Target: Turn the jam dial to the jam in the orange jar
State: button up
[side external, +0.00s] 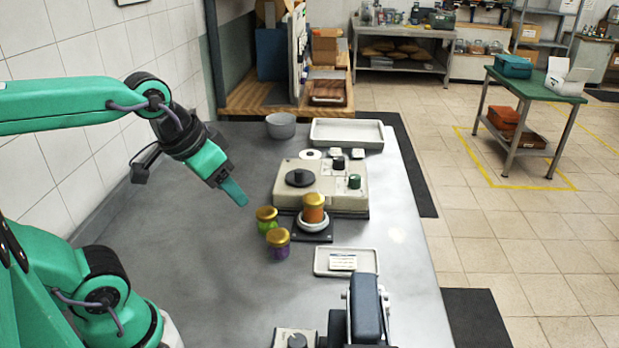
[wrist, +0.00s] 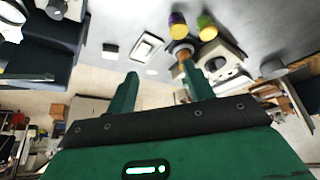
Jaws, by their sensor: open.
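The orange jar (side external: 314,214) with a gold lid stands upright on a white round piece on a dark plate. A green jar (side external: 265,226) and a purple jar (side external: 278,251), also gold-lidded, stand on the bench to its left. Behind the orange jar is a beige device (side external: 337,197) with a large black disc (side external: 300,177), a black knob (side external: 338,164) and a green knob (side external: 354,181). I cannot read any dial marks or tell which control is the jam dial. My gripper (side external: 236,193) is open and empty, in the air left of the device. Its two fingers (wrist: 161,92) show apart in the wrist view.
A grey bowl (side external: 281,126) and an empty white tray (side external: 346,121) are at the back. A small tray (side external: 318,262) with a labelled card lies in front. Another small knobbed box (side external: 284,338) and a dark machine (side external: 366,306) stand nearest. The left bench is clear.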

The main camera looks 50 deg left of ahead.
jog(key=w+r+n+g, duration=0.1)
jog(key=w+r, duration=0.2)
jog(key=w, duration=0.3)
jog(key=w+r+n, duration=0.1)
jog(key=w+r, duration=0.2)
jog(key=w, duration=0.2)
jog(key=n+g, duration=0.4)
jog(key=n, duration=0.1)
send_over(355, 176)
jog(key=f, duration=1.5)
jog(key=shift+s+d+f, duration=0.15)
jog(key=shift+s+f, duration=0.05)
jog(key=shift+w+f+n, duration=0.15)
jog(key=shift+f+n, duration=0.15)
jog(key=shift+f, duration=0.2)
jog(key=shift+f, duration=0.1)
jog(key=shift+f, duration=3.75)
jog(key=shift+c, duration=0.2)
